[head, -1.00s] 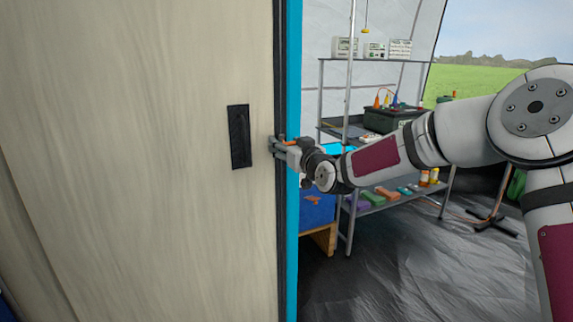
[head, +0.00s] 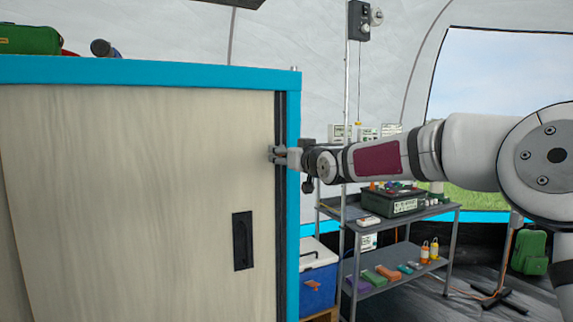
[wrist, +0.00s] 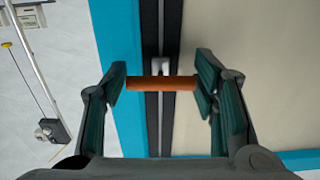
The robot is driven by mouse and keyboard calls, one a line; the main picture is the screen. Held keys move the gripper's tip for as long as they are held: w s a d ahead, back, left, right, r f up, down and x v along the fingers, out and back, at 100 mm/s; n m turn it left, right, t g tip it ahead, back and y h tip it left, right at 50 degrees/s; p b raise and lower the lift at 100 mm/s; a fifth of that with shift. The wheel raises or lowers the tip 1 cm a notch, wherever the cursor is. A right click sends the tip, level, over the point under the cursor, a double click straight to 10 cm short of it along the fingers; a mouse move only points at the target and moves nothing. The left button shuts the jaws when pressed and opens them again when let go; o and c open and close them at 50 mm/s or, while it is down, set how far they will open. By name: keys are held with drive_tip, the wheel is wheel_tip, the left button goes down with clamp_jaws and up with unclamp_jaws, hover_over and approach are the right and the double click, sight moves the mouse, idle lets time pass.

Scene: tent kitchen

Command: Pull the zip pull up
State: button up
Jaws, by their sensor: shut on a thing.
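The zip pull (wrist: 148,83) is an orange bar lying across a dark zip strip (wrist: 153,125). My gripper (wrist: 161,82) has one finger at each end of the bar and is shut on it. A small pale slider (wrist: 161,66) shows beside the bar on the strip. In the head view, my gripper (head: 275,153) is at the right edge of the pale panel, below its blue top beam (head: 150,72). The zip strip (head: 281,215) runs upright there beside the blue post (head: 293,225). The pull is too small to make out in the head view.
A black recessed handle (head: 242,240) is on the panel, below and left of my gripper. A green bag (head: 28,40) lies on top of the cabinet. Behind my arm stands a metal shelf (head: 410,217) with boxes and bottles. A blue cooler (head: 318,287) is beside the post.

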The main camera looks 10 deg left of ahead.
drive_tip(key=shift+r, duration=0.45)
drive_tip(key=o, duration=1.7)
drive_tip(key=shift+o, duration=0.2)
drive_tip(key=v, duration=1.2)
